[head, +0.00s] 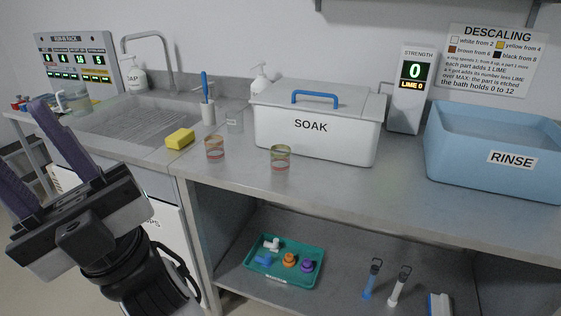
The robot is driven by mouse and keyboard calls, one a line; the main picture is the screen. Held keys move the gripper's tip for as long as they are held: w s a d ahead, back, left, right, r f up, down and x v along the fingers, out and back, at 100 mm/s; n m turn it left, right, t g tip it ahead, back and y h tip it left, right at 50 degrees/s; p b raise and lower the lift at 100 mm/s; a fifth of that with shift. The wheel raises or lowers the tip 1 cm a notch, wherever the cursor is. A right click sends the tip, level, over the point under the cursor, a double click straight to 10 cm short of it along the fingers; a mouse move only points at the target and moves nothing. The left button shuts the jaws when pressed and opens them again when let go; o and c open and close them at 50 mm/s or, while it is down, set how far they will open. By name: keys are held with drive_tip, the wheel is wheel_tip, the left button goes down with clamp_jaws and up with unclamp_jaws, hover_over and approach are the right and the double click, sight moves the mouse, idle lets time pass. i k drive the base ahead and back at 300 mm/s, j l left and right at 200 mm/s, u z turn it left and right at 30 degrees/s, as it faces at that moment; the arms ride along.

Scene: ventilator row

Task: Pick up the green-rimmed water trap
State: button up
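Two small clear cups with coloured bands stand upright on the steel counter (400,178) in front of the soak bin. The right cup (280,159) has an olive or yellow-green rim and a reddish band lower down; it looks most like the green-rimmed water trap. The left cup (215,149) has a browner rim and a reddish band. My gripper (20,132) is at the left of the view, its two purple-grey fingers spread apart with nothing between them. It is well to the left of both cups and touches neither.
The white SOAK bin (310,138) with its blue-handled lid stands close behind the cups. The blue RINSE tub (465,158) is at right. A green tray (262,276) lies on the lower shelf.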

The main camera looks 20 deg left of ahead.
sight(280, 160)
drive_tip(key=i+j, duration=0.35)
drive_tip(key=i, duration=0.55)
drive_tip(key=j+u, duration=0.05)
